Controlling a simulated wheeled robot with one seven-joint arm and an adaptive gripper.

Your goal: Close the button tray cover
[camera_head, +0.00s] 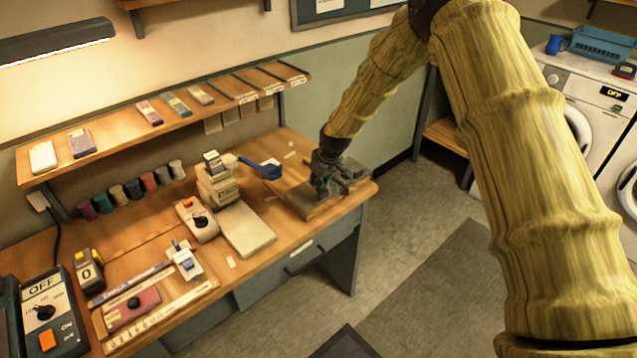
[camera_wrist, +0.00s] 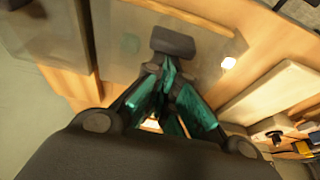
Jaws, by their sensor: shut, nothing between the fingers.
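The button tray (camera_head: 306,204) looks like a flat grey piece at the right end of the wooden bench. My gripper (camera_head: 322,192) is right over it and hides much of it. In the wrist view a grey, see-through-looking panel (camera_wrist: 118,50), probably the cover, lies under my gripper (camera_wrist: 168,68). A dark rounded block (camera_wrist: 172,41) shows at the fingertips; I cannot tell whether they touch it or whether it is part of the cover. My fingers are shut with nothing between them. How far the cover is open cannot be told, and no buttons are visible.
A cream press-like device with a blue-ended lever (camera_head: 268,171) stands left of the tray, near my gripper. A pale flat board (camera_head: 247,229) lies in front of it. A shelf (camera_head: 180,118) runs above the bench. Open floor (camera_head: 420,260) lies to the right.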

